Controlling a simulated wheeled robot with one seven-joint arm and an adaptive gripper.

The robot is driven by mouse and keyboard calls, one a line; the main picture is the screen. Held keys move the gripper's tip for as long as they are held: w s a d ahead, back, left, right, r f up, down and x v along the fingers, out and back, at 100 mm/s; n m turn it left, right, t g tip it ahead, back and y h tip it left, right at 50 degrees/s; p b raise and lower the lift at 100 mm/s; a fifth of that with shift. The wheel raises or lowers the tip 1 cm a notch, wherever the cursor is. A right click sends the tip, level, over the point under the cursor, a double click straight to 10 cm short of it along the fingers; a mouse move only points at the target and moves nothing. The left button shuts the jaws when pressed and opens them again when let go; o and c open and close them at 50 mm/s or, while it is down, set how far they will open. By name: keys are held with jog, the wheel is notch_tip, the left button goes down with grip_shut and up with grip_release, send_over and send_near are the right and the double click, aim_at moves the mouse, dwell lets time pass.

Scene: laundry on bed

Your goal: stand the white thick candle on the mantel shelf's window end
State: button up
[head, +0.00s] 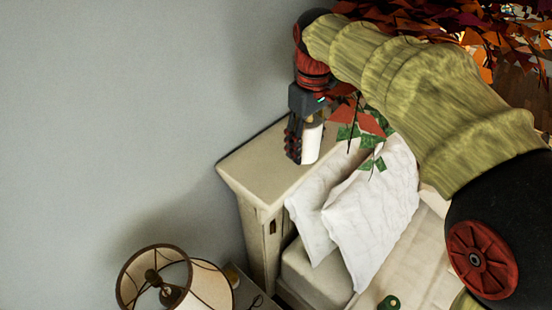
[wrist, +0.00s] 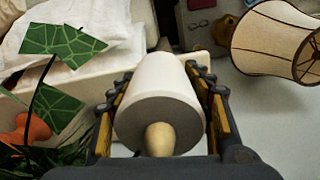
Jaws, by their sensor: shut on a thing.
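My gripper (head: 298,156) is shut on a white thick candle (head: 312,144), with the fingers pointing down. In the wrist view the candle (wrist: 163,95) sits between the two fingers, its tan tip (wrist: 159,139) towards the camera. In the head view the candle is roughly upright over the cream mantel shelf (head: 243,166), behind the pillows. I cannot tell whether its base touches the shelf. Which end of the shelf is the window end does not show.
White pillows (head: 372,205) lean against the shelf's front. Green and orange leaves (head: 372,130) hang close to the gripper's right. A lamp (head: 160,275) stands at the lower left. The shelf's left end is bare, with a grey wall behind it.

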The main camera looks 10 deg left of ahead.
jog(key=w+a+f+p, duration=0.3)
jog(key=w+a+f, duration=0.15)
jog(key=w, duration=0.35)
send_over(283, 157)
jog(key=f, duration=0.4)
jog(key=shift+s+d+p, duration=0.25)
jog(key=shift+s+p, duration=0.05)
jog(key=shift+s, duration=0.05)
jog(key=shift+w+a+f, duration=0.1)
jog(key=shift+w+f, duration=0.05)
jog(key=shift+f, duration=0.2)
jog(key=shift+w+a+f+p, duration=0.15)
jog(key=shift+f+p, duration=0.2)
jog(key=shift+f, duration=1.4)
jog(key=shift+f, duration=0.1)
jog(key=o, duration=1.3)
jog(key=shift+c, duration=0.2)
